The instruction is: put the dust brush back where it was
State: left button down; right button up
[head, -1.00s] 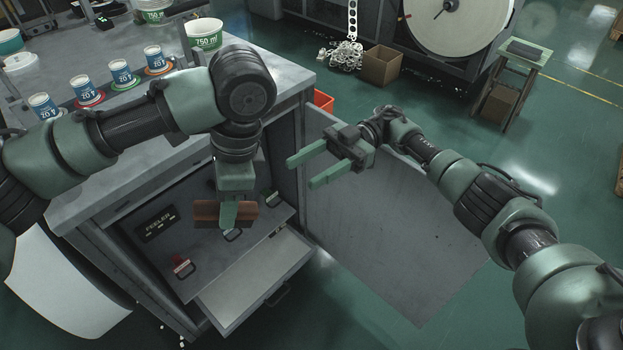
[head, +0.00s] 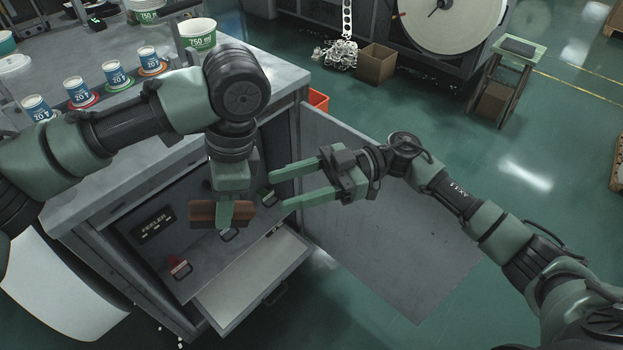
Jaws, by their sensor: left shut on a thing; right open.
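The dust brush (head: 202,213) has a reddish-brown wooden body with dark bristles below. One green finger covers part of the brush's middle. My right gripper (head: 283,188) is open and empty, its fingers pointing left, to the right of the brush and apart from it. The drawer floor holds a dark box marked FEELER (head: 153,224) and small items with dark handles. I cannot tell the brush's exact height above the drawer.
A lower tray (head: 250,285) is pulled out below. The cabinet door (head: 380,220) stands open on the right. Several paper cups (head: 115,76) stand on the worktop, with a larger cup (head: 197,35) near its back corner. A red bin (head: 318,100) is behind the door.

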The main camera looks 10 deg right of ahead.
jog(key=a, duration=0.4)
jog(key=s+a, duration=0.1)
jog(key=a, duration=0.1)
jog(key=shift+a, duration=0.4)
jog(key=shift+w, duration=0.1)
grip_shut()
pick_arm(q)
jog(key=c, duration=1.1)
grip_release()
jog(key=shift+o, duration=0.2)
jog(key=shift+r, duration=0.1)
